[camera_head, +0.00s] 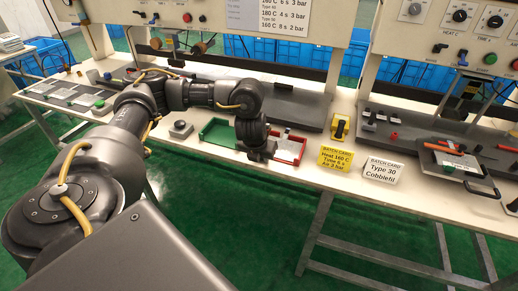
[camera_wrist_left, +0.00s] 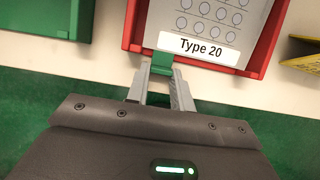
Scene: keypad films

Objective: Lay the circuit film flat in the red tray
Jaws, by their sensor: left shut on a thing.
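The circuit film (camera_wrist_left: 212,16) is a pale grey sheet with rows of round keys and a "Type 20" label, seen in the left wrist view. It lies within the outline of the red tray (camera_wrist_left: 268,48); whether it rests on the tray floor I cannot tell. My left gripper (camera_wrist_left: 162,75) is shut on a green tab at the film's near edge, by the tray's near side. In the head view my left gripper (camera_head: 262,156) is at the left side of the red tray (camera_head: 300,152), and the arm hides part of it. My right gripper is not in view.
A green tray (camera_head: 217,133) stands left of the red one. A yellow batch card (camera_head: 335,160) and a white "Type 30" card (camera_head: 382,170) stand to the right. Grey press bases (camera_head: 302,108) lie behind. The table's front edge is close to the trays.

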